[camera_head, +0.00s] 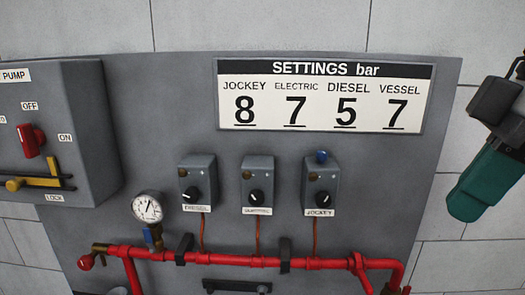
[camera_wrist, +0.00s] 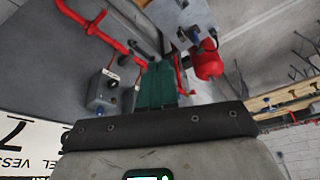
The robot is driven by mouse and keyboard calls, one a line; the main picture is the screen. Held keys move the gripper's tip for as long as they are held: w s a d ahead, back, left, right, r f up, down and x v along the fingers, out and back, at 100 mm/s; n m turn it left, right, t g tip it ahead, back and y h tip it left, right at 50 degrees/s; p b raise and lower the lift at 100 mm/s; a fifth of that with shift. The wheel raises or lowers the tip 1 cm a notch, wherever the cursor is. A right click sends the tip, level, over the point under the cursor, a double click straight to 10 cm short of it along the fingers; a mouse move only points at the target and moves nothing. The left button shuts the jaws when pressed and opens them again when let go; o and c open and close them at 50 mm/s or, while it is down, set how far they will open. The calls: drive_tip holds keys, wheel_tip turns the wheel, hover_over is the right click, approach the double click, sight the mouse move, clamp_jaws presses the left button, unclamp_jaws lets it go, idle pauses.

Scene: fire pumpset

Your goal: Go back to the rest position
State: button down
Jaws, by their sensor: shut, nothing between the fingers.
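My gripper (camera_head: 464,208) is at the right edge of the head view, with teal fingers below a black wrist. It is shut and empty, and hangs clear to the right of the grey panel. In the wrist view my gripper (camera_wrist: 158,68) shows as teal fingers close together, with nothing held between them.
The grey panel (camera_head: 150,100) carries a settings sign (camera_head: 325,95), several switch boxes, a pressure gauge (camera_head: 147,209) and a red pipe (camera_head: 230,260). A pump box (camera_head: 85,110) with a red knob (camera_head: 31,140) stands left. A red vessel (camera_wrist: 208,65) shows in the wrist view.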

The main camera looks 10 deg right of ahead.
drive_tip(key=w+a+f+m+t+y, duration=0.2)
drive_tip(key=w+f+t+y, duration=0.35)
drive_tip(key=w, duration=0.55)
wheel_tip(320, 180, down, 19)
drive_tip(key=w+m, duration=0.2)
drive_tip(key=m, duration=0.3)
drive_tip(key=s+f+m+g+h, duration=0.15)
drive_tip(key=s+f, duration=0.25)
drive_tip(key=f, duration=0.5)
drive_tip(key=s+f+m+g+h, duration=0.1)
drive_tip(key=s+f+m+h, duration=0.1)
drive_tip(key=s+f, duration=0.45)
drive_tip(key=s+d+f+g+h, duration=0.2)
drive_tip(key=s+d+f+h, duration=0.1)
drive_tip(key=s+f, duration=0.5)
drive_tip(key=s+d+f+g+h, duration=0.2)
drive_tip(key=s+d+f, duration=0.3)
drive_tip(key=s, duration=0.6)
wheel_tip(320, 180, down, 7)
drive_tip(key=w+a+b, duration=0.1)
drive_tip(key=b, duration=0.4)
drive_tip(key=shift+a+r, duration=0.2)
drive_tip(key=shift+a, duration=0.15)
